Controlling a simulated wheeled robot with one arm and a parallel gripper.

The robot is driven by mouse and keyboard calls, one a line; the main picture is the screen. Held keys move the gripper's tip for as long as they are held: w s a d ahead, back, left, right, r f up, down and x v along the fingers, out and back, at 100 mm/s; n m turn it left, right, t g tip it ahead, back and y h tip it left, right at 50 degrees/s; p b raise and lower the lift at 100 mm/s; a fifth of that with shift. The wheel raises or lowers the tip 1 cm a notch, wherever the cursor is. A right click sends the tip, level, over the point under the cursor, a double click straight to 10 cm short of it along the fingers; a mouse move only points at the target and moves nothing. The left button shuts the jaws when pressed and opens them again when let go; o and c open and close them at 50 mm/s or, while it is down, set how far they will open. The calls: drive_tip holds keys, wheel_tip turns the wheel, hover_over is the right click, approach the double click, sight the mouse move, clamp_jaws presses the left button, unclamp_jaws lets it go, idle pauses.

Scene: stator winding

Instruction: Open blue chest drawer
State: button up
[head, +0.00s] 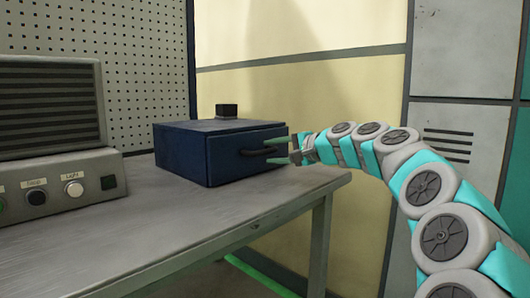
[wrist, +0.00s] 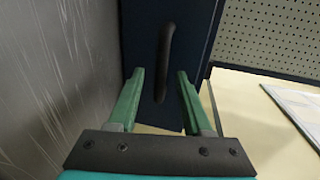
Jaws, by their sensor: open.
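The blue chest (head: 185,155) stands on the grey table, with its drawer front facing right toward my arm. A dark bar handle (head: 262,151) is on the drawer front, and the drawer looks shut. In the wrist view the drawer front (wrist: 186,40) is ahead, with the curved handle (wrist: 165,60) running lengthwise between the fingers. My gripper (head: 279,150) is at the handle, and in the wrist view (wrist: 160,88) its two green fingers are apart on either side of it. I cannot tell whether either finger touches the handle.
A small black block (head: 227,110) sits on top of the chest. A grey control box (head: 70,187) with buttons stands at the left of the table (head: 175,240). A pegboard (head: 145,65) and a cream wall are behind. The table's front is clear.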

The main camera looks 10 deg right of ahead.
sight(268, 152)
drive_tip(key=shift+x, duration=1.6)
drive_tip(key=shift+r, duration=0.1)
clamp_jaws()
